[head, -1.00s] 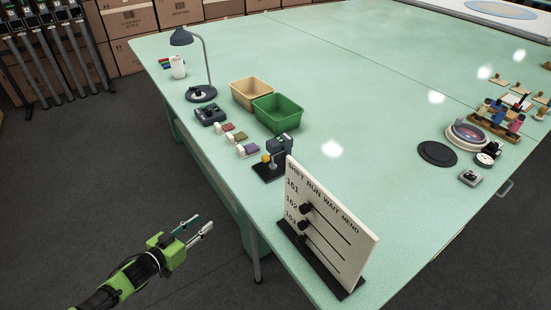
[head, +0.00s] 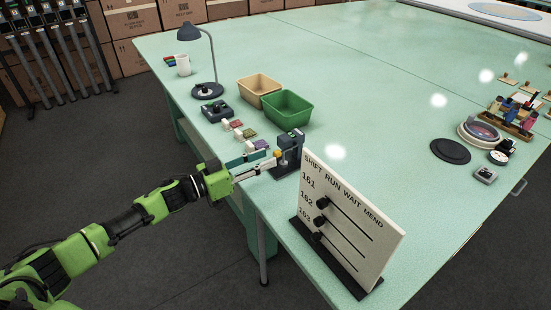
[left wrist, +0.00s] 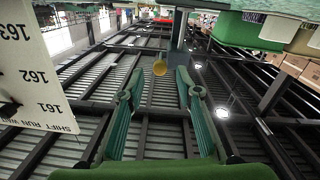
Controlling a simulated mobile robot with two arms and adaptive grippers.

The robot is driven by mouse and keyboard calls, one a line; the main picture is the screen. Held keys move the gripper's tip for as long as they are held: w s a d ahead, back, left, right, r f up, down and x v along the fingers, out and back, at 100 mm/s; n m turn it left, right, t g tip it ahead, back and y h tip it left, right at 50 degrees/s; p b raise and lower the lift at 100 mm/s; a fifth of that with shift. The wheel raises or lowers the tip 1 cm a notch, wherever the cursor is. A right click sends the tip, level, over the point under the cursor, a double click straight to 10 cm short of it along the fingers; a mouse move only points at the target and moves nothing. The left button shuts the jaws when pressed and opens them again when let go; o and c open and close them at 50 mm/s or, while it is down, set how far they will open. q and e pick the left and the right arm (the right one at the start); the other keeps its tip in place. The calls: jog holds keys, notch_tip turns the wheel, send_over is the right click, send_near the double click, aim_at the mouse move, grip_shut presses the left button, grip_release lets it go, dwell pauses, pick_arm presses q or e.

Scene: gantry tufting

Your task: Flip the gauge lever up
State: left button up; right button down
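The gauge (head: 289,148) is a dark grey block near the table's left edge, just behind the sign board. My right gripper is not in view.
A white sign board (head: 348,222) with black sliders stands close in front of the gauge. Small colour swatches (head: 248,133), a green bin (head: 283,110), a tan bin (head: 259,87) and a lamp (head: 208,90) are behind it. The table's middle (head: 360,90) is clear.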

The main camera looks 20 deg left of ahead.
aim_at(275, 152)
pick_arm(q)
jog(key=shift+b+x, duration=0.55)
jog(key=shift+x, duration=1.8)
grip_shut()
